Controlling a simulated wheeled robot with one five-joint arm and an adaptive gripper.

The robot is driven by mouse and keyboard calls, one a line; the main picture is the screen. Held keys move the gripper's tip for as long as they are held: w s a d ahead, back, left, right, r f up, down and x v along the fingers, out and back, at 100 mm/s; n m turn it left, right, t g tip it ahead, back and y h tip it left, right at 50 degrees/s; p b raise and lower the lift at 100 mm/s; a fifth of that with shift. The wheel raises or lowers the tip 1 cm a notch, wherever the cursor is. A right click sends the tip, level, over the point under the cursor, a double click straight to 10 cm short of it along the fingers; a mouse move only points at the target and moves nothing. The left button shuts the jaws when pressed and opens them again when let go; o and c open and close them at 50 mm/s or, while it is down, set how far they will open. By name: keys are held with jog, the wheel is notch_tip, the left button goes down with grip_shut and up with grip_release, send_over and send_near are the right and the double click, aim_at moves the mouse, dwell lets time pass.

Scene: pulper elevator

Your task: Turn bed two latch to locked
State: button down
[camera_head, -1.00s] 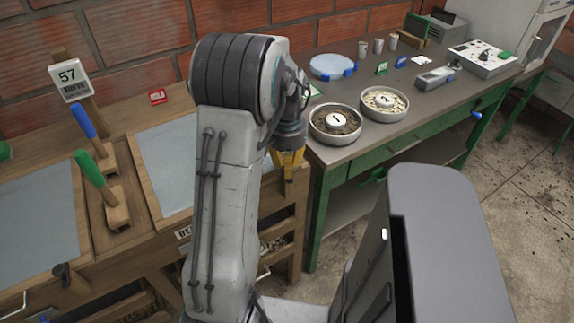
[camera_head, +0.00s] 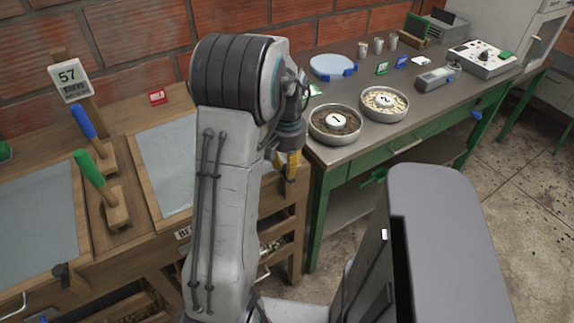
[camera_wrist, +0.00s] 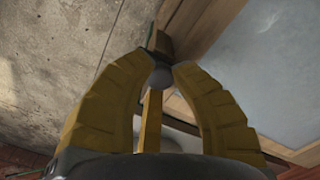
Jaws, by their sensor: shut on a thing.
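My gripper (camera_head: 291,176) is at the right front corner of the bed on the right (camera_head: 165,165), the one with a label starting "BE" on its front. In the wrist view my gripper (camera_wrist: 163,68) has its yellow fingers closed around a dark round knob (camera_wrist: 161,78), which I take to be the bed two latch. A dark piece beyond the knob lies against the wooden frame (camera_wrist: 205,25). In the head view the latch is hidden by my gripper. Its exact turn angle cannot be told.
A similar dark latch (camera_head: 62,275) sits on the left bed. The green bench (camera_head: 345,165) with bowls marked 1 (camera_head: 335,138) and 2 (camera_head: 385,115) stands close to my gripper's right.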

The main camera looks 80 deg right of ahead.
jog(key=c, duration=1)
grip_release()
notch_tip(320, 180, up, 12)
jog(key=shift+f, duration=0.1)
dwell(0.5)
